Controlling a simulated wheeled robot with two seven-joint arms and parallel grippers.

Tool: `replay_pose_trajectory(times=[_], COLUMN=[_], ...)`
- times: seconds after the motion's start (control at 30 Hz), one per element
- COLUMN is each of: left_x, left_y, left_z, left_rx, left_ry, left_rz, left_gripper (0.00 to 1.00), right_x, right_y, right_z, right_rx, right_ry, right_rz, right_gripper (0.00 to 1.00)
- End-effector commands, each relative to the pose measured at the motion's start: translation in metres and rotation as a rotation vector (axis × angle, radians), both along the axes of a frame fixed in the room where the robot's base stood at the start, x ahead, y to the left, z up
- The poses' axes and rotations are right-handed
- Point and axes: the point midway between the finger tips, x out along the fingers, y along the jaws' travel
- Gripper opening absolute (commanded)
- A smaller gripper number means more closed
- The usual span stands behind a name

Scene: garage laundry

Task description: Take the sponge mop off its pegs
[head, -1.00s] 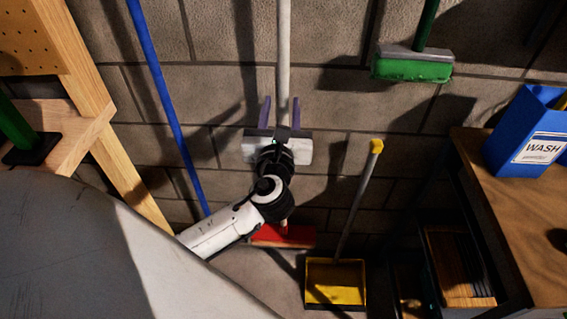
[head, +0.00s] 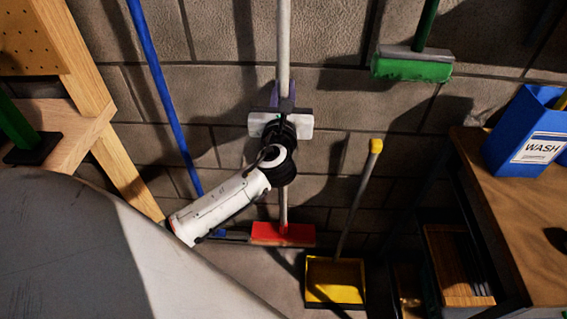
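A tool with a white pole (head: 284,40) and a red block-shaped head (head: 283,234) stands upright against the block wall, its head low near the floor. Another tool with a green pole and a green pad head (head: 412,66) hangs higher at the right. I cannot tell for sure which is the sponge mop; no pegs show clearly. My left gripper (head: 281,95) is at the white pole above the red head. Its purple fingers are close in against the pole and look shut on it. The gripper and wrist hide the pole's middle. My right gripper is not in view.
A blue pole (head: 160,90) leans at the left beside a wooden frame (head: 95,110). A yellow dustpan (head: 335,281) with a long handle stands right of the red head. A blue WASH box (head: 525,130) sits on a wooden-topped cabinet (head: 520,220) at right.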

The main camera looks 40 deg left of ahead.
Motion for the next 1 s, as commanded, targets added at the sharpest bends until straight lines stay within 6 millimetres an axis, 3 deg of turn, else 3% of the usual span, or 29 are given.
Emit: replay_pose_trajectory(times=[0.07,1.0], left_x=[-0.0001,-0.0002], left_y=[-0.0002,-0.0006], left_z=[-0.0001,-0.0004], left_rx=[0.001,0.001], left_ry=[0.001,0.001], left_rz=[0.0,-0.001], left_gripper=[0.0,0.0], right_x=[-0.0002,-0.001], right_y=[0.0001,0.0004], right_z=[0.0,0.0], right_rx=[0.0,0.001], right_ry=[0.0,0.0], right_rz=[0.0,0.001], right_gripper=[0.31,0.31])
